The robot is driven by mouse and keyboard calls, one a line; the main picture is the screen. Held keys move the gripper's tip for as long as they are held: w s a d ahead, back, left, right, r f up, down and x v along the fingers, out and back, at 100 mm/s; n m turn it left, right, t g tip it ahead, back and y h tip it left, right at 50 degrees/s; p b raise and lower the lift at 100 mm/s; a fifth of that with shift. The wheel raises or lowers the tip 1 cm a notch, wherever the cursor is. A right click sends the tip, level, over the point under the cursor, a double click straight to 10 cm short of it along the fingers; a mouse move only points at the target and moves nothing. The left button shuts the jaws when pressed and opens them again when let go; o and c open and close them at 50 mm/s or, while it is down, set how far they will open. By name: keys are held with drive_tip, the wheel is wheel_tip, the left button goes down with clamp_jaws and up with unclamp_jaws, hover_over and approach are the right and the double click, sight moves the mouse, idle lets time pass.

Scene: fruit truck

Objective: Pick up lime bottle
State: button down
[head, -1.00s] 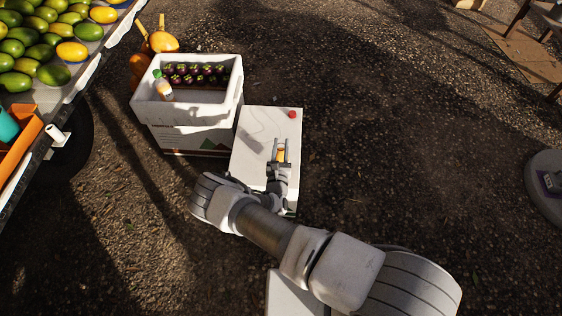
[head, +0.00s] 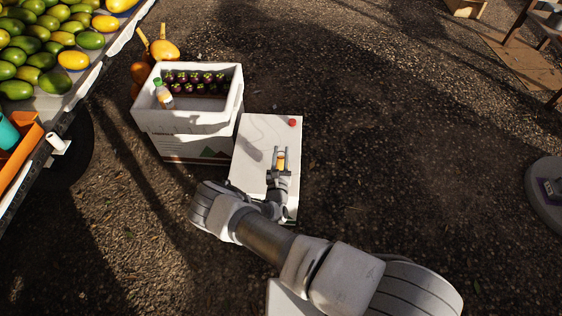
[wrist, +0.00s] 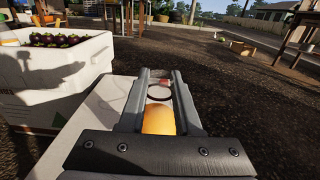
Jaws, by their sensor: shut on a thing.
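My gripper (head: 281,152) is shut on a small orange-yellow bottle (head: 281,161) above the white box (head: 258,172). In the wrist view the held bottle (wrist: 159,121) shows between the two fingers (wrist: 158,78), with a pale ringed part beyond its orange body. The fingers and palm hide its sides and near end, so no label shows, and I cannot tell if it is the lime bottle. Another bottle (head: 163,96), pale orange with a green cap, leans inside the white foam crate (head: 185,122).
The foam crate also holds rows of dark purple fruit (head: 195,83). A small red thing (head: 292,122) lies at the box's far right corner. A fruit stall (head: 85,65) stands at the left. Open gravel (head: 420,170) lies to the right.

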drive_tip(key=shift+r, duration=0.15)
drive_tip(key=shift+r+p, duration=1)
drive_tip(key=shift+r, duration=1)
drive_tip(key=s+d+r+p, duration=0.1)
drive_tip(key=d+r+p, duration=0.1)
drive_tip(key=d, duration=0.3)
drive_tip(key=d+r+p, duration=0.2)
drive_tip(key=d+r, duration=0.2)
drive_tip(key=d, duration=0.2)
drive_tip(key=shift+s+r, duration=0.35)
drive_tip(key=shift+s, duration=0.05)
drive_tip(key=shift+d, duration=0.25)
drive_tip(key=shift+r, duration=0.15)
drive_tip(key=s+d+r, duration=0.1)
drive_tip(key=d+r, duration=0.1)
drive_tip(key=r, duration=0.9)
drive_tip(key=s+d+r, duration=0.1)
drive_tip(key=d+r, duration=0.2)
drive_tip(key=r, duration=0.9)
drive_tip(key=shift+r+y, duration=0.15)
drive_tip(key=shift+y, duration=0.15)
drive_tip(key=shift+a, duration=0.1)
